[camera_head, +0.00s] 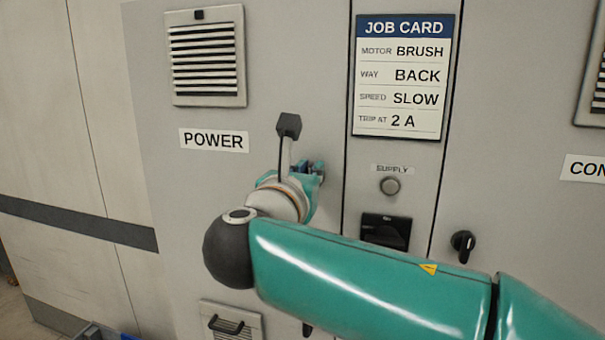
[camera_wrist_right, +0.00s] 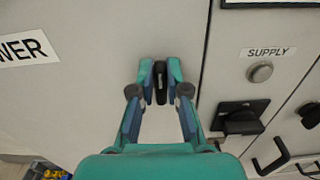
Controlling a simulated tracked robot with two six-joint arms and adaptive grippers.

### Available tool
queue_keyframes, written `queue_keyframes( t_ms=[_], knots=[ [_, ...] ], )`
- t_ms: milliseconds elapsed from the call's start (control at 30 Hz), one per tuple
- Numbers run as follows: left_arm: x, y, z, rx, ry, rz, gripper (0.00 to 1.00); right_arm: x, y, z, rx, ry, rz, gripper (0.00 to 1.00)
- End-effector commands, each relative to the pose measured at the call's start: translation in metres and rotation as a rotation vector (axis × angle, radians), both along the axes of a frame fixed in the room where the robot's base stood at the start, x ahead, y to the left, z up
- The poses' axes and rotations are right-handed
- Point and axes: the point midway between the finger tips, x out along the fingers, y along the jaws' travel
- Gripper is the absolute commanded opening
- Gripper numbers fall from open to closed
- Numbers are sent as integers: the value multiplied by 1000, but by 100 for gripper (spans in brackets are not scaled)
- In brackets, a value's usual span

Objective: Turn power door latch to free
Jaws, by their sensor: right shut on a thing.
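The power door (camera_head: 180,220) is a grey panel with a POWER label (camera_head: 214,140). Its latch (camera_wrist_right: 160,88) shows in the right wrist view as a small black handle standing about upright in the picture. My right gripper (camera_wrist_right: 160,74) is shut on the latch, with one fingertip on each side. In the head view my right gripper (camera_head: 312,172) is against the door near its right edge, and my wrist and arm hide the latch there. My left gripper is in neither view.
A middle panel carries a job card (camera_head: 402,77), a round SUPPLY button (camera_head: 389,186) and a black device (camera_head: 386,231). Another black latch (camera_head: 463,244) is on the right door. A vent (camera_head: 206,57) is above the POWER label.

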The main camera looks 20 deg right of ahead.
Motion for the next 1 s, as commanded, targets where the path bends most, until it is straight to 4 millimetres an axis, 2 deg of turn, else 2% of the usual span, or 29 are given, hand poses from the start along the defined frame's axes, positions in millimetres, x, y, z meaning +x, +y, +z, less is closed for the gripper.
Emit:
queue_keyframes(
  t_ms=[367,1000],
  knots=[
    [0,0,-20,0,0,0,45,-2,-3,-4,191,-130,5,0],
    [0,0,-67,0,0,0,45,-8,-13,-12,693,-467,3,0]
  ],
)
